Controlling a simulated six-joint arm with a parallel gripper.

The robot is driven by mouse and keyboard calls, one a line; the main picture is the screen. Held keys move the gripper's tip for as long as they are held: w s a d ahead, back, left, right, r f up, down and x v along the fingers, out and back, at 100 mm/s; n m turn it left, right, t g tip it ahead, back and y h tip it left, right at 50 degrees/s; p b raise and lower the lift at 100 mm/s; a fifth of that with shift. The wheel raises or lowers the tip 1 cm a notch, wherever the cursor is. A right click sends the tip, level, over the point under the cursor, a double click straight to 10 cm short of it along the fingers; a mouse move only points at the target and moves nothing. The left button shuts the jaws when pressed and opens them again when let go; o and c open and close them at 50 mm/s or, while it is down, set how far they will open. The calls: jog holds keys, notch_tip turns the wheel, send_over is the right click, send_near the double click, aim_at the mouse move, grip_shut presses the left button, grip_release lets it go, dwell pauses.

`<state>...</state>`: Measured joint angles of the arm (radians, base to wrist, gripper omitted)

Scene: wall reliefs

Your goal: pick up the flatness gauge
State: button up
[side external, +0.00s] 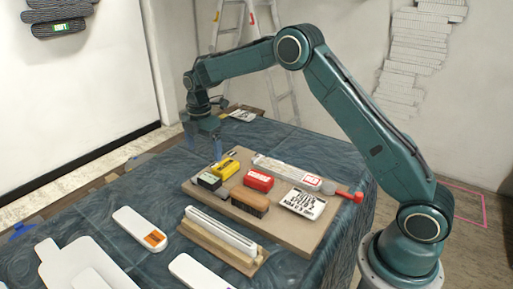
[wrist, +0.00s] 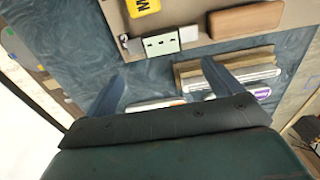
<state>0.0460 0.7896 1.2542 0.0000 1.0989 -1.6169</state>
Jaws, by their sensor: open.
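No object is clearly labelled as the flatness gauge. A long white bar (side external: 220,229) lying on a wooden stand (side external: 232,256) at the table's front is one possible match. In the wrist view, part of the bar (wrist: 250,75) and its stand (wrist: 188,68) show beyond the right finger. My gripper (side external: 217,153) is at the far left side of the wooden board, above table level, apart from the bar.
The board (side external: 285,224) holds a yellow block (side external: 225,168), a red block (side external: 258,180), a brown brush (side external: 250,201), a dark-topped block (side external: 209,181) and a white lettered plate (side external: 303,203). A white device with an orange patch (side external: 140,229) lies front left. Bare cloth lies left of the board.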

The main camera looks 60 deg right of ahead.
send_over(209, 178)
jog(key=f, duration=0.5)
jog(key=shift+w+f, duration=0.25)
jog(key=shift+f, duration=0.1)
jog(key=shift+f, duration=0.1)
jog(key=shift+s+f, duration=0.2)
jog(key=shift+f, duration=2.3)
jog(key=shift+c, duration=0.2)
jog(key=c, duration=1.1)
